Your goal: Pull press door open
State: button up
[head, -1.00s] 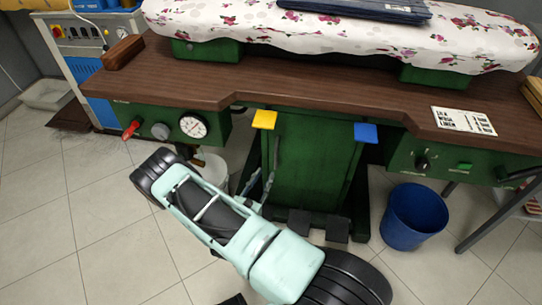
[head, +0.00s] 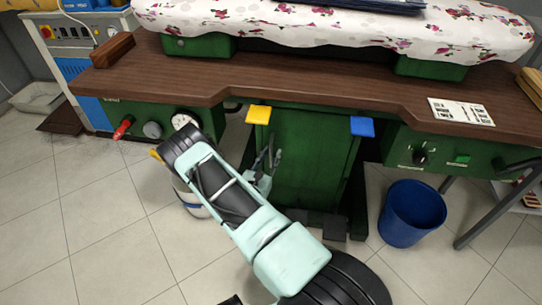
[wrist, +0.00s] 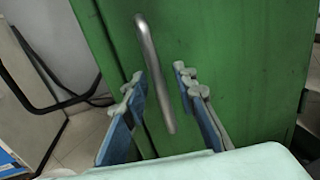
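The green press door (head: 308,165) is the panel under the brown table top, and it looks shut. It fills much of the wrist view (wrist: 235,65). A grey metal bar handle (wrist: 155,80) runs along its left part, slightly tilted in the wrist view. My gripper (wrist: 158,76) is open, with one blue-padded finger on each side of the handle. Clear gaps show between the pads and the bar, so neither finger seems to touch it. In the head view my gripper (head: 265,165) is at the door's left edge, partly hidden by my arm.
The brown table top (head: 330,112) overhangs the door. A blue bucket (head: 412,214) stands at the right, and a white bucket (head: 190,198) is partly behind my arm. Tiled floor is clear at the left.

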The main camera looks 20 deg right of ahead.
grip_shut()
jog(key=shift+s, duration=0.1)
dwell(0.3)
